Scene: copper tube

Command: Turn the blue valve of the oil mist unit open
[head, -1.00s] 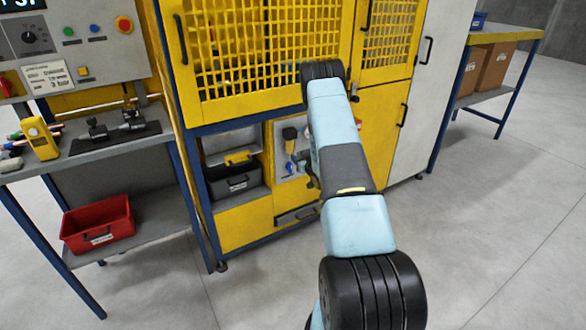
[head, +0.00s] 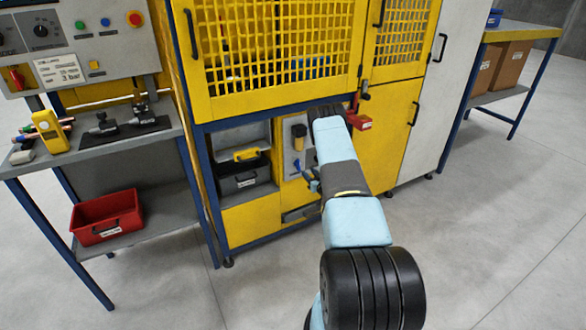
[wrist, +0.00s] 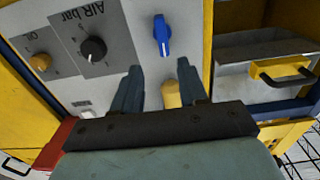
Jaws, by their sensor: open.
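The blue valve (wrist: 161,35) is a small lever handle on a light grey panel, just beyond my fingertips in the wrist view. In the head view it is a small blue spot (head: 297,164) below the dark-capped oil mist unit (head: 299,136). The unit's yellowish bowl (wrist: 172,94) shows between my fingers in the wrist view. My gripper (wrist: 159,69) is open and empty, its two dark blue fingers pointing toward the panel. The valve lies ahead of the gap between them, and I see no contact. My arm hides most of the gripper in the head view.
A black AIR knob (wrist: 93,49) and a yellow OIL knob (wrist: 40,62) sit on the panel beside the valve. A red lock box (head: 358,121) hangs on the yellow cabinet near my arm.

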